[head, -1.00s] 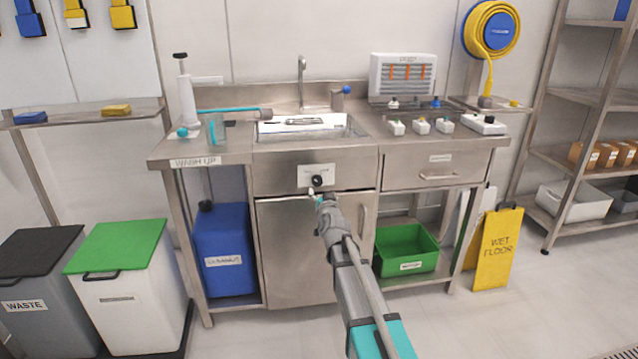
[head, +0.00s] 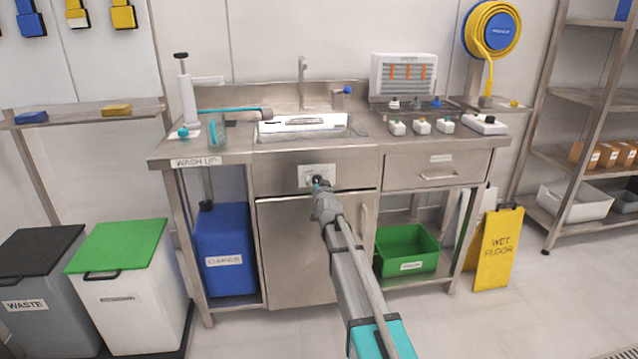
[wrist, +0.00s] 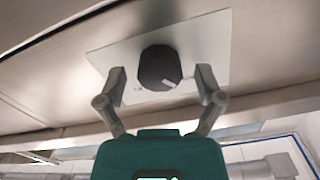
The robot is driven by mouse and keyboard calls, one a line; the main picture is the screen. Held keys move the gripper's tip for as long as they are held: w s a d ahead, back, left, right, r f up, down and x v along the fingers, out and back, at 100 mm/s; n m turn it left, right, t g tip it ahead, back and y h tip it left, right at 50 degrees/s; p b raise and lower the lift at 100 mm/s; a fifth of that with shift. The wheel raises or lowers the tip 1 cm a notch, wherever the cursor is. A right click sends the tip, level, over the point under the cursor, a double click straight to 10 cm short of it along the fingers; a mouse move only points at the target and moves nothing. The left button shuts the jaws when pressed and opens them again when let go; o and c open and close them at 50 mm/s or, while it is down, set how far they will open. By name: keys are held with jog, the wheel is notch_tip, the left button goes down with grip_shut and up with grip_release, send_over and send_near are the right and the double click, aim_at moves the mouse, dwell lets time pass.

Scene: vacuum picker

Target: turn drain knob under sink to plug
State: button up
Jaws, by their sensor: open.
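The drain knob (wrist: 159,67) is black and round with a pale pointer mark at its lower right in the wrist view. It sits on a white label plate (wrist: 205,45) on the steel front panel under the sink (head: 303,128). In the head view the knob (head: 316,180) is partly hidden by my gripper. My gripper (wrist: 161,88) is open, with one finger on each side of the knob. A gap shows between each finger and the knob. The plate's lettering is too small to read.
A cabinet door (head: 295,255) with a vertical handle is below the panel. A drawer (head: 437,174) is to the right. A blue container (head: 225,245) and a green bin (head: 405,245) stand on either side below the counter (head: 215,150).

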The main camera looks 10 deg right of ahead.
jog(key=c, duration=1.1)
jog(key=shift+c, duration=0.2)
jog(key=shift+m, duration=0.4)
jog(key=m, duration=0.3)
jog(key=shift+d, duration=0.1)
jog(key=m, duration=0.3)
jog(key=shift+m, duration=0.4)
jog(key=m, duration=0.4)
jog(key=shift+m, duration=0.3)
jog(key=shift+f+m, duration=0.1)
jog(key=shift+m, duration=1.8)
